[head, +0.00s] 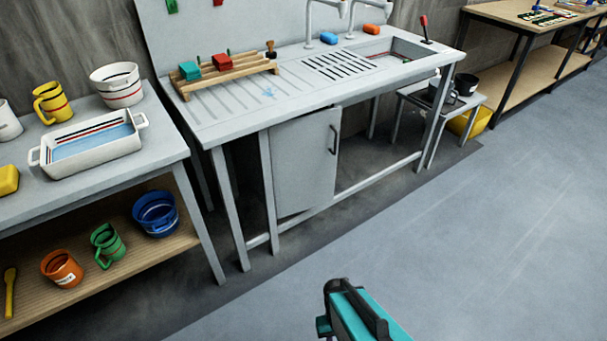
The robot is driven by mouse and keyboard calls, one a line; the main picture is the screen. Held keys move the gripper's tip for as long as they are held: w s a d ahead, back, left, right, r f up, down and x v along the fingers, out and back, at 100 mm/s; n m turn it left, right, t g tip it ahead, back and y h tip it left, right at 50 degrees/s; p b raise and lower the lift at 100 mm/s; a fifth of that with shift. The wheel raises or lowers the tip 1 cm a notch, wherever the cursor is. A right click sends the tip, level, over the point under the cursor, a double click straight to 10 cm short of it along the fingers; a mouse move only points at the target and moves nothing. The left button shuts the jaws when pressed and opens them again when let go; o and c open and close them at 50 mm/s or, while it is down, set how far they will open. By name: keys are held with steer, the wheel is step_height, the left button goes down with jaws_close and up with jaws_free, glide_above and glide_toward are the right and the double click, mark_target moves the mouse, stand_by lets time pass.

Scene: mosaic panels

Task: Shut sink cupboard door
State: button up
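The sink cupboard door (303,165) is a plain light grey panel under the left part of the sink bench (232,122). It stands upright behind the bench's front leg. Its dark vertical handle (335,138) is near its right edge. Dark open space shows to the right of the door. I cannot tell from this view how far the door stands from its frame. My gripper (340,288), black and teal, is at the bottom edge of the view, well apart from the door and over the floor. Its fingertips do not show clearly, and I see nothing held.
A low bench (458,98) with dark pots stands beside the sink's right end. A two-level table (150,175) with mugs and a white dish stands at left. A rail (345,192) runs low along the sink bench. The grey floor (455,235) in front is clear.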

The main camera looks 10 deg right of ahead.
stand_by(0.5)
steer(key=shift+d, duration=0.1)
steer(key=c, duration=0.7)
jaws_close()
steer(key=shift+s, duration=0.1)
